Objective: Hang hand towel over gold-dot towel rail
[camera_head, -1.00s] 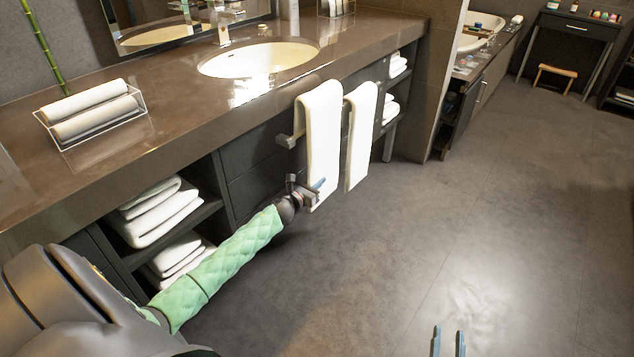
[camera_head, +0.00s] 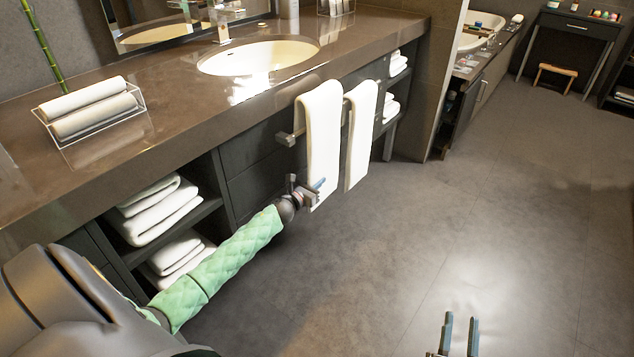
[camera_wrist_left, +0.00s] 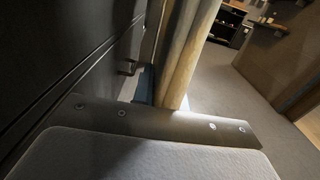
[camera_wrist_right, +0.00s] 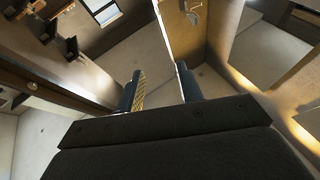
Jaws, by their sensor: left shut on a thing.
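A white hand towel (camera_head: 320,135) hangs over a towel rail (camera_head: 286,140) on the vanity front. A second white towel (camera_head: 360,135) hangs just right of it on the same rail. I cannot make out a gold dot. My left gripper (camera_head: 317,188) is shut on the nearer towel's lower part; in the left wrist view that towel (camera_wrist_left: 190,50) rises from between the fingers, which it partly hides. My right gripper (camera_head: 460,335) is open and empty over the floor at the bottom right; its spread fingers also show in the right wrist view (camera_wrist_right: 160,90).
The brown countertop (camera_head: 180,100) holds a sink (camera_head: 258,57) and a clear tray of rolled towels (camera_head: 92,108). Folded towels (camera_head: 160,210) lie in open shelves below. A tiled wall end (camera_head: 438,90) stands right of the vanity. The floor (camera_head: 480,220) is clear.

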